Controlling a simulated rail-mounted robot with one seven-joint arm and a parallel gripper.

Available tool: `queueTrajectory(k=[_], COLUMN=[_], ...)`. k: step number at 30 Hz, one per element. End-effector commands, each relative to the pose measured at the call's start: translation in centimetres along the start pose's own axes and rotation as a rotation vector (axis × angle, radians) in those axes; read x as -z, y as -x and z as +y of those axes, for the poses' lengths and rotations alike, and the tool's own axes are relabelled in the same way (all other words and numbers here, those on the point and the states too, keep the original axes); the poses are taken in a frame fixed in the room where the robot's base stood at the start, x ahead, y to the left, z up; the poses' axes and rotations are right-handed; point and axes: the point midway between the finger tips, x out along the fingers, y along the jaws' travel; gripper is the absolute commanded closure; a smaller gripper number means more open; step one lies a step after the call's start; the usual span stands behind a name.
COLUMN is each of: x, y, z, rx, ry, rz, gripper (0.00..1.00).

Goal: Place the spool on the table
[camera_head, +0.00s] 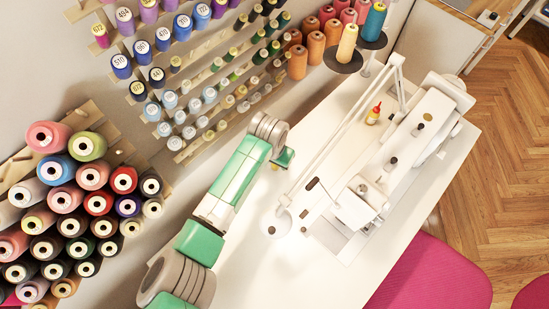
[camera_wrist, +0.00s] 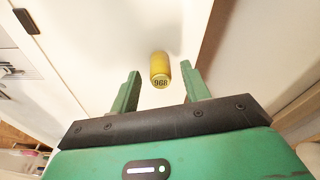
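In the wrist view a yellow spool (camera_wrist: 159,66) with 968 on its near end shows against the white table (camera_wrist: 95,55). It appears to rest on the table, though its contact is hard to make out. My gripper (camera_wrist: 160,70) is open, one green finger on each side of the spool, with a gap on both sides. In the head view my gripper (camera_head: 284,158) is low over the left part of the table (camera_head: 262,250), left of the sewing machine. A small yellowish patch beside it may be the spool, but is mostly hidden.
The sewing machine (camera_head: 408,150) fills the right of the table, with its thread stand above. Wall racks of spools (camera_head: 190,75) stand close behind my arm. A small red and yellow bottle (camera_head: 373,115) stands by the machine. The front left tabletop is clear.

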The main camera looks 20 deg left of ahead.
Motion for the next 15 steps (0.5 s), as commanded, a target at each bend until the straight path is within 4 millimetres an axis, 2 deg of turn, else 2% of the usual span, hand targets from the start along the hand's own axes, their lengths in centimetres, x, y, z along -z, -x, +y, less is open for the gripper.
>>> queueTrajectory(k=[8,15], x=[0.0,0.1], y=[0.3,4.9], z=[0.0,0.0], rx=[0.000,-0.001], ry=[0.000,0.000], rz=[0.001,0.003], gripper=[0.54,0.54])
